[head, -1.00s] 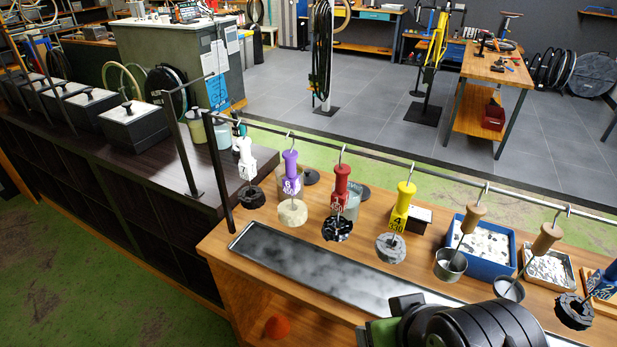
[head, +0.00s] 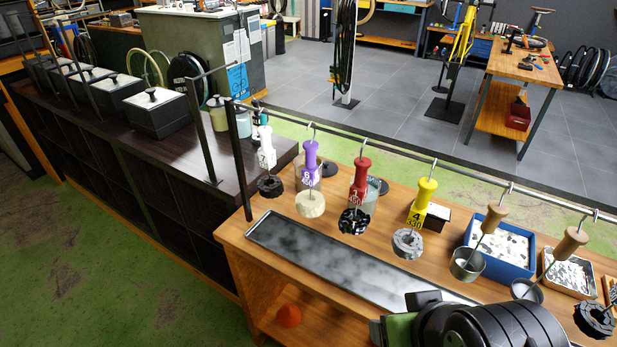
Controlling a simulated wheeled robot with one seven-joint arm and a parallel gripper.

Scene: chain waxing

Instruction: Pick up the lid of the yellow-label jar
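Several jars stand at the right end of the dark bench. One is a pale yellow-green jar (head: 218,116) with a lid on top. Beside it is a pale teal jar (head: 243,125), and a darker container (head: 259,113) is partly hidden behind the hanging tools. No yellow label can be made out on any of them, so I cannot tell which is the yellow-label jar. Part of my arm, black and green, shows at the bottom right. My gripper's fingers are not visible.
A metal rail (head: 400,154) with hanging tools, including a yellow-handled one (head: 424,192), crosses above the wooden bench (head: 232,235). A long metal tray (head: 330,262) lies on it. A blue bin (head: 528,262) stands right. Lidded grey boxes (head: 155,122) line the dark bench. Green floor at left is clear.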

